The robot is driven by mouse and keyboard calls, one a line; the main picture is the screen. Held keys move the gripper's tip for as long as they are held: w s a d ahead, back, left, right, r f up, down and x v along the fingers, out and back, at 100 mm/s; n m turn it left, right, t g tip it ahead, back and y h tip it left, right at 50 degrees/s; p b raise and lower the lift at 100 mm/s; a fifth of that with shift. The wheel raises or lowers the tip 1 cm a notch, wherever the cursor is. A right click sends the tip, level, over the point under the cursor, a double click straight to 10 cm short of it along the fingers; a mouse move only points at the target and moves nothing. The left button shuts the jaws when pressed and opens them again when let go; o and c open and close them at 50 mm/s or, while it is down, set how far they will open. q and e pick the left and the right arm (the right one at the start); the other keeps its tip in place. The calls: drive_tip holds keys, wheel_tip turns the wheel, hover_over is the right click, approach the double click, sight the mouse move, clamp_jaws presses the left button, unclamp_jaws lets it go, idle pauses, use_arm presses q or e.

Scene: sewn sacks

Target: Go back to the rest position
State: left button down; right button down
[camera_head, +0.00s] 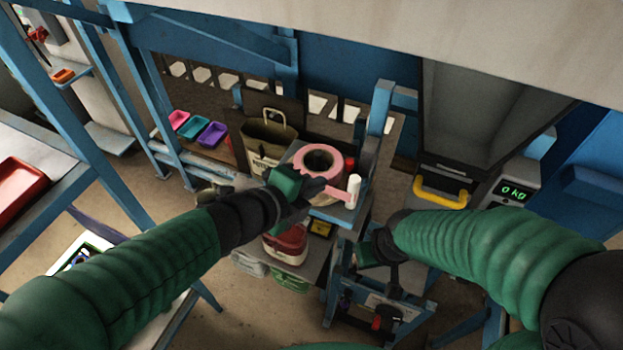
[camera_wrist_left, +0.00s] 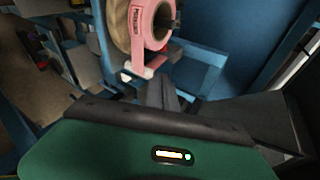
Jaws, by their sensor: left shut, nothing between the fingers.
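My left gripper (camera_head: 306,190) is at the middle of the head view, just in front of a roll of pink tape (camera_head: 318,162) on a small blue stand. Its dark fingers also show in the left wrist view (camera_wrist_left: 162,95), shut with nothing between them. The pink roll with its printed loose strip shows above them in that view (camera_wrist_left: 152,25). A white-topped post (camera_head: 353,188) stands at the strip's end. My right gripper (camera_head: 378,247) is lower right of the left one, by a blue-framed device; its fingers are too dark to read.
Pink, teal and purple trays (camera_head: 195,127) lie at the back left. A scale display (camera_head: 513,191) and a yellow handle (camera_head: 441,192) are at right.

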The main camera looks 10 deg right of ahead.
use_arm(q)
drive_tip(key=w+a+f+n+y+b, duration=0.2)
drive_tip(key=a+f+n+y+b, duration=0.65)
drive_tip(key=a+f+n, duration=0.95)
drive_tip(key=s+a+f+n+g+b, duration=0.5)
drive_tip(key=s+a+f+n, duration=0.4)
drive_tip(key=f, duration=0.5)
drive_tip(key=s+b, duration=0.1)
drive_tip(key=s, duration=0.1)
drive_tip(key=shift+s+a+f+n, duration=0.15)
drive_tip(key=shift+s+a+n, duration=0.25)
drive_tip(key=shift+y, duration=0.25)
drive_tip(key=shift+a, duration=0.1)
drive_tip(key=shift+w, duration=0.1)
